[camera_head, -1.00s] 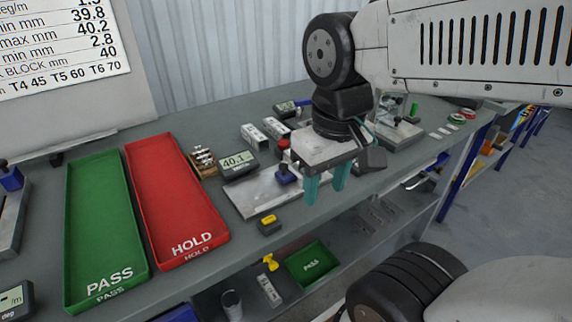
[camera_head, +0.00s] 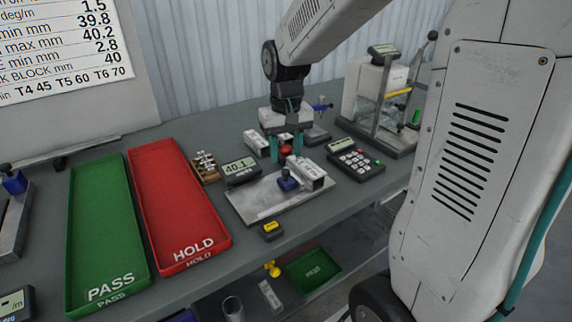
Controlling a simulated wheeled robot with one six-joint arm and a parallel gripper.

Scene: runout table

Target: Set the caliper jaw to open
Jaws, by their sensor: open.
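The flat grey metal fixture (camera_head: 262,200) on the bench carries a blue knobbed piece (camera_head: 287,181) and a pale block (camera_head: 311,173), which look like the caliper jaw area. The display (camera_head: 240,168) beside its left back edge reads 40.1. A red knob (camera_head: 285,149) stands behind the blue piece. My gripper (camera_head: 286,147) points down behind the fixture, its teal fingers apart on either side of the red knob. I cannot tell whether they touch it. The gripper partly hides the bench behind, and the jaw's exact setting is not clear.
The green PASS tray (camera_head: 105,225) and red HOLD tray (camera_head: 180,205) lie to the left. A keypad device (camera_head: 356,160) and a clear-guarded machine (camera_head: 385,100) stand to the right. A pale block (camera_head: 256,143) is close left of my gripper. A small yellow-topped box (camera_head: 271,230) sits in front.

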